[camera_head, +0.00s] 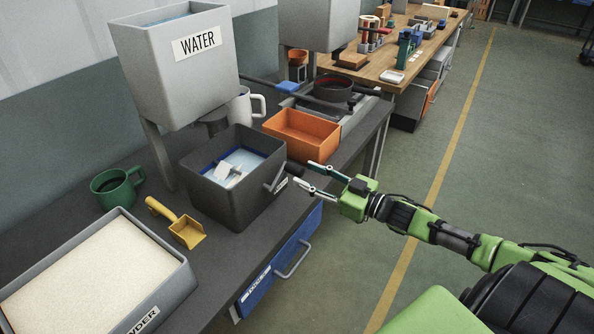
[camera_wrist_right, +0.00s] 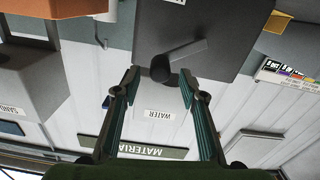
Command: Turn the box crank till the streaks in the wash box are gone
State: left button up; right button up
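The dark grey wash box (camera_head: 232,207) stands on the bench under the water tank. It holds pale blue-white liquid (camera_head: 245,160) with a white paddle (camera_head: 229,174); I cannot make out streaks at this size. The box crank (camera_head: 275,178) is on its right side, its dark handle pointing towards my right gripper (camera_head: 305,175). My right gripper is open, its two fingers apart. In the right wrist view, the crank handle (camera_wrist_right: 183,62) shows ahead, its end between the fingertips (camera_wrist_right: 160,77); I cannot tell whether they touch. My left gripper is out of view.
The water tank (camera_head: 185,75) stands above and behind the box. An orange tray (camera_head: 302,136) is right of it, a white mug (camera_head: 246,105) behind. A yellow scoop (camera_head: 187,232), green mug (camera_head: 116,188) and powder bin (camera_head: 160,296) are left. A blue drawer (camera_head: 282,272) is below.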

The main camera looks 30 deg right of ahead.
aim_at(303, 173)
jog(key=x, duration=0.3)
jog(key=shift+w+a, duration=0.25)
jog(key=shift+w, duration=0.35)
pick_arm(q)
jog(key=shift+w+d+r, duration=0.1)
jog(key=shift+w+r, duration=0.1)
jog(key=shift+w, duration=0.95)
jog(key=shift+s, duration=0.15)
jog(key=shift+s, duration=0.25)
pick_arm(e)
grip_shut()
